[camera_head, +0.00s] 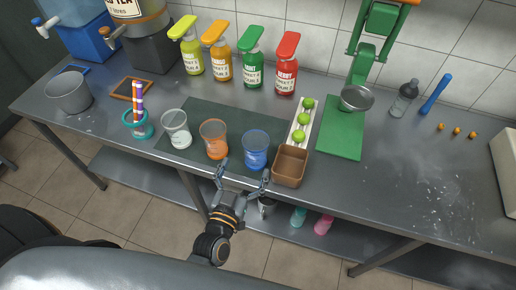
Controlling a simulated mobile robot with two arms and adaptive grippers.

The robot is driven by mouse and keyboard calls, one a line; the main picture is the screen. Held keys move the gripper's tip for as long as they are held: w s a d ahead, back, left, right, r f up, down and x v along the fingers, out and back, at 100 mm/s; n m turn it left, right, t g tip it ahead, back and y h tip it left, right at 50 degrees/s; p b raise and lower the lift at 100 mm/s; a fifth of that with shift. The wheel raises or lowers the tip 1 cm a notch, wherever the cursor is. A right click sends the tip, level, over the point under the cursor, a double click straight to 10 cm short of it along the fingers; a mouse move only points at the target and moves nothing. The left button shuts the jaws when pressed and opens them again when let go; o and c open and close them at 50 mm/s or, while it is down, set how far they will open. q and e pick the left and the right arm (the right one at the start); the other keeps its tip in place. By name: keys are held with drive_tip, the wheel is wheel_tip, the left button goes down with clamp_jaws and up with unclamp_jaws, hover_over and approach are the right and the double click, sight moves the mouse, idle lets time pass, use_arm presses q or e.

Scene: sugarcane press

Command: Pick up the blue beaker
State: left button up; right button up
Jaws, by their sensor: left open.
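The blue beaker (255,151) stands upright on the dark mat (203,114) near the front edge of the metal table, in the head view. It is a clear cup with blue in it. My left gripper (243,176) is open at the table's front edge, just in front of the beaker. Its two fingers are spread, one at the beaker's lower left and one at its lower right. I cannot tell whether a finger touches the beaker. My right gripper is not in view.
An orange beaker (214,140) and a white beaker (176,129) stand left of the blue one. A brown box (290,166) is close on its right, beside a white tray with green limes (299,136). Syrup bottles (250,62) line the back. A green press (341,128) stands to the right.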

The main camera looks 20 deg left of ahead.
sight(253, 155)
use_arm(q)
drive_tip(key=w, duration=0.3)
drive_tip(key=shift+w+d, duration=0.25)
drive_tip(key=w, duration=0.1)
drive_tip(key=w+p, duration=0.1)
drive_tip(key=w, duration=0.1)
drive_tip(key=w+p, duration=0.1)
drive_tip(key=w, duration=0.1)
drive_tip(key=shift+a+r, duration=0.1)
drive_tip(key=shift+r, duration=0.25)
drive_tip(key=shift+w, duration=0.15)
drive_tip(key=shift+c, duration=0.9)
drive_tip(key=c, duration=1.2)
